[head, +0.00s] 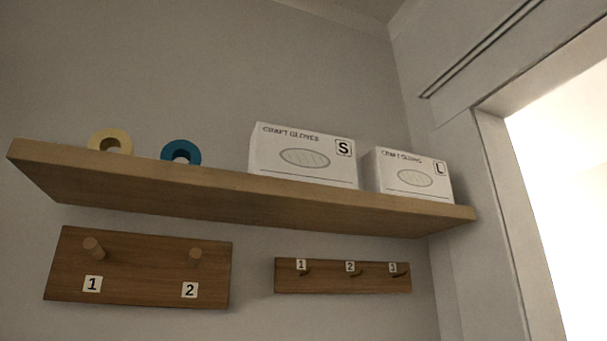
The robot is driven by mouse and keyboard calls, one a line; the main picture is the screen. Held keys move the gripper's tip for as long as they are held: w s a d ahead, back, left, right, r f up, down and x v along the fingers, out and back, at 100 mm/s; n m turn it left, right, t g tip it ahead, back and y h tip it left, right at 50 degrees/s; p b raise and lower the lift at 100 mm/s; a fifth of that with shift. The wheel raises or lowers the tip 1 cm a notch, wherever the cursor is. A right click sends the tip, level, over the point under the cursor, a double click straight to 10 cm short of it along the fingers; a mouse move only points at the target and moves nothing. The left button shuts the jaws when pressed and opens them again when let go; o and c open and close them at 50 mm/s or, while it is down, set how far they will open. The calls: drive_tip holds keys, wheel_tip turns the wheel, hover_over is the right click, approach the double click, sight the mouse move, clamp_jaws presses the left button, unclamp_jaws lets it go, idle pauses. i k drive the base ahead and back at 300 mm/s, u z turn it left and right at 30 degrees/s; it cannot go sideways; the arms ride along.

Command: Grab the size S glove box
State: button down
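The size S glove box (285,170) is a white box marked "CRAFT GLOVES" with an "S" in a square at its upper right and an oval on its front. It stands upright on a wooden wall shelf (235,198), right of the shelf's middle. The size L glove box (390,180) is a similar, smaller-looking white box marked "L", just to its right with a narrow gap. My gripper is not in view.
A yellow tape roll (97,138) and a blue tape roll (181,147) stand on the shelf's left part. Below hang a two-peg board (140,272) and a three-hook board (335,285). A bright doorway (570,150) opens at the right.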

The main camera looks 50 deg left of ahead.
sight(276, 150)
drive_tip(key=k, duration=0.4)
drive_tip(key=u, duration=1)
drive_tip(key=i, duration=0.45)
drive_tip(key=u, duration=0.25)
